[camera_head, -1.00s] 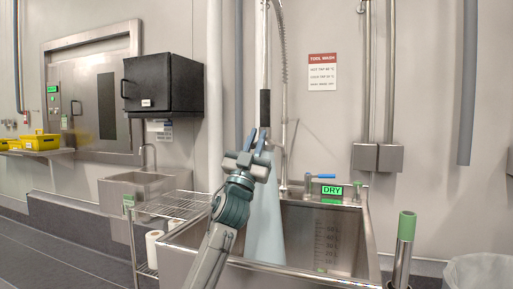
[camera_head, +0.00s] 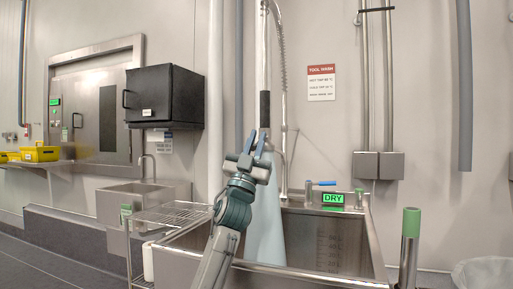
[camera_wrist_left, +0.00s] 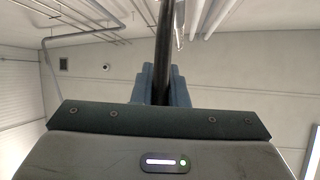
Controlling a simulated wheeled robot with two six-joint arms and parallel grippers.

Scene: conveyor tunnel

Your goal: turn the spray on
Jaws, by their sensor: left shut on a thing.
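The spray unit hangs over the large steel sink (camera_head: 374,245) as a vertical pipe with a coiled spring and a black grip (camera_head: 265,108). My left gripper (camera_head: 257,143) is at the lower end of this grip, its fingers shut on it. In the left wrist view a dark rod (camera_wrist_left: 163,45) runs up from between my fingers (camera_wrist_left: 161,85). A pale blue cone (camera_head: 265,220) like spray spreads down from the gripper into the sink. The spray's nozzle and lever are hidden by the gripper. My right gripper is out of view.
A blue-handled tap (camera_head: 322,184) and a green "DRY" display (camera_head: 333,199) are at the sink's back edge. A green-topped post (camera_head: 411,224) stands at the right. A wire rack (camera_head: 175,214) stands left of the sink. A black cabinet (camera_head: 165,97) hangs on the wall.

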